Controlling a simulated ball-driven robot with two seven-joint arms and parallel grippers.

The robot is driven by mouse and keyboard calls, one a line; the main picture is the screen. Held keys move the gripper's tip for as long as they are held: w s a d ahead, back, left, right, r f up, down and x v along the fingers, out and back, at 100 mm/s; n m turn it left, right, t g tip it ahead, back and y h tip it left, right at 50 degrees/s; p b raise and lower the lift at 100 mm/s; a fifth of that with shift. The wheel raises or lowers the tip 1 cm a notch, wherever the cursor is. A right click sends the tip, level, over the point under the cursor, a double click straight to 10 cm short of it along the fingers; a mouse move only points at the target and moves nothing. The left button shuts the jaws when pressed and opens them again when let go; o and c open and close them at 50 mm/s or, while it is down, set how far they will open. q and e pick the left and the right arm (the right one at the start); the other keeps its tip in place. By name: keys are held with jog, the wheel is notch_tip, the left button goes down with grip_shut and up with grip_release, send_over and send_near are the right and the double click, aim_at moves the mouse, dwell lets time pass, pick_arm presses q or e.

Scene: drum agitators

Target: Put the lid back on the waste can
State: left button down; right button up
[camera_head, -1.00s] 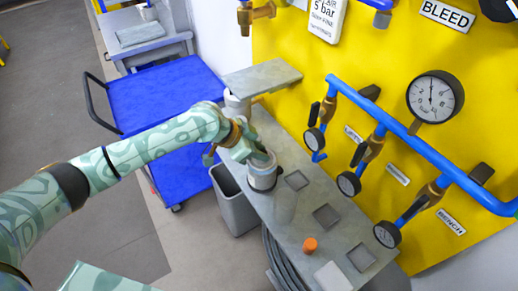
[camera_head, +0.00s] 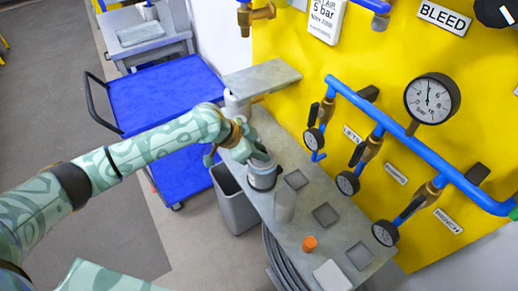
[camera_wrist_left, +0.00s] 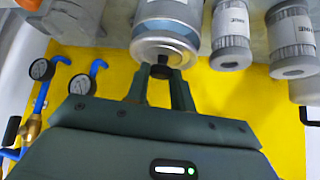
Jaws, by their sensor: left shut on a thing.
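The waste can (camera_head: 262,179) is a grey metal cylinder standing upright on the grey bench. My left gripper (camera_head: 263,157) is directly over its top. In the left wrist view, my left gripper (camera_wrist_left: 160,80) is shut on the black knob (camera_wrist_left: 160,71) of a round metal lid (camera_wrist_left: 165,49). The lid lines up with the mouth of the can (camera_wrist_left: 167,14), at or very close to its rim. I cannot tell whether it is fully seated. In the head view the gripper hides most of the lid. My right gripper is not in view.
The bench (camera_head: 300,222) has square recesses and an orange cap (camera_head: 309,244). A grey bin (camera_head: 236,205) stands beside it, and a blue cart (camera_head: 165,95) is behind the arm. Blue pipework (camera_head: 400,142) with gauges runs along the yellow panel. Labelled cylinders (camera_wrist_left: 231,35) stand near the can.

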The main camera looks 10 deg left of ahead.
pick_arm(q)
jog(key=shift+p, duration=0.35)
dwell(0.4)
jog(key=shift+f, duration=0.1)
jog(key=c, duration=0.6)
grip_release()
jog(key=shift+c, duration=0.2)
notch_tip(320, 180, up, 7)
jog(key=p, duration=0.7)
jog(key=shift+c, duration=0.6)
grip_shut()
